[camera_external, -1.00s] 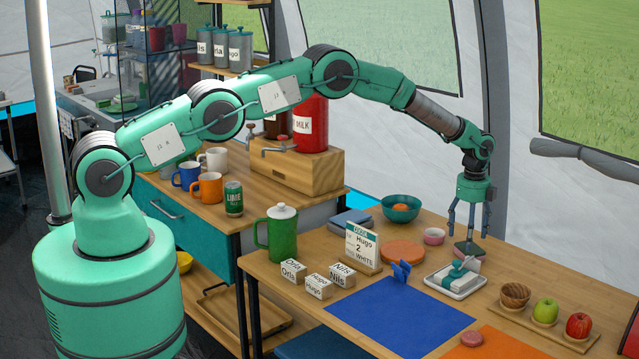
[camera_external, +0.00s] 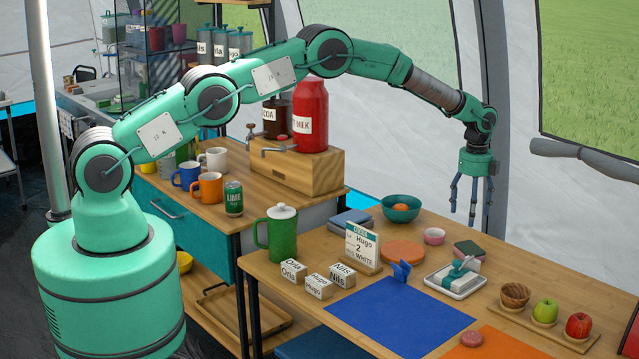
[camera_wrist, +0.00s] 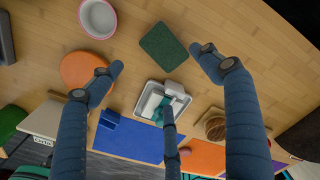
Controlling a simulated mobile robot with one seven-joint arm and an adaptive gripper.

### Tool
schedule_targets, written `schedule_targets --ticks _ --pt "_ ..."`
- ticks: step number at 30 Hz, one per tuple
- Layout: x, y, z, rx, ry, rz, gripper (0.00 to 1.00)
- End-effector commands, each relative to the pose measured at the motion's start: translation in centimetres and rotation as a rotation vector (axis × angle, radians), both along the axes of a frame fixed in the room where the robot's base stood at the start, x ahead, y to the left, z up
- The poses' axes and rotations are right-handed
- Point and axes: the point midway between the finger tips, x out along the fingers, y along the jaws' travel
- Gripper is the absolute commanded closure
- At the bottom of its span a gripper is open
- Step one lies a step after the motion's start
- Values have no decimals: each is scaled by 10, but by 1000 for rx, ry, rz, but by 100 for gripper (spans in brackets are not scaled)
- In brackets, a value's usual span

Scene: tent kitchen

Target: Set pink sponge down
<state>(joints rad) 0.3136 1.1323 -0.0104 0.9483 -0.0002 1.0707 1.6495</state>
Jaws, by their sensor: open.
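The pink sponge (camera_external: 468,250) lies on the wooden table behind the white tray, its dark green face up and a strip of pink showing at its side. In the wrist view its green face (camera_wrist: 162,46) shows flat on the wood, with nothing touching it. My gripper (camera_external: 470,212) hangs above the table over the sponge area, pointing down. Its fingers are spread apart and empty. In the wrist view the gripper fingers (camera_wrist: 158,62) stand wide, with the sponge seen beyond and between the tips.
The white tray (camera_external: 437,284) with a white and teal item sits in front of the sponge. A pink bowl (camera_external: 434,237) and an orange disc (camera_external: 402,253) lie to its left. A wooden board (camera_external: 564,334) with a bowl and apples is to the right.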

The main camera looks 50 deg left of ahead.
Motion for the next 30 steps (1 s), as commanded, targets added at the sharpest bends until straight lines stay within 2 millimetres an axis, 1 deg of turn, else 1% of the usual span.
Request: schedule_targets --ticks 8,11,14,17,20,26,30 --pt "0 0 1 0 -1 1 22" --pt "0 2 6 -1 -3 8 22" --pt "0 5 18 -3 -9 27 22" --pt "-2 11 37 -6 -17 58 22" --pt "-5 20 63 -11 -28 104 22" --pt "-19 43 127 -23 -54 222 22" --pt "-33 61 171 -33 -73 309 22"
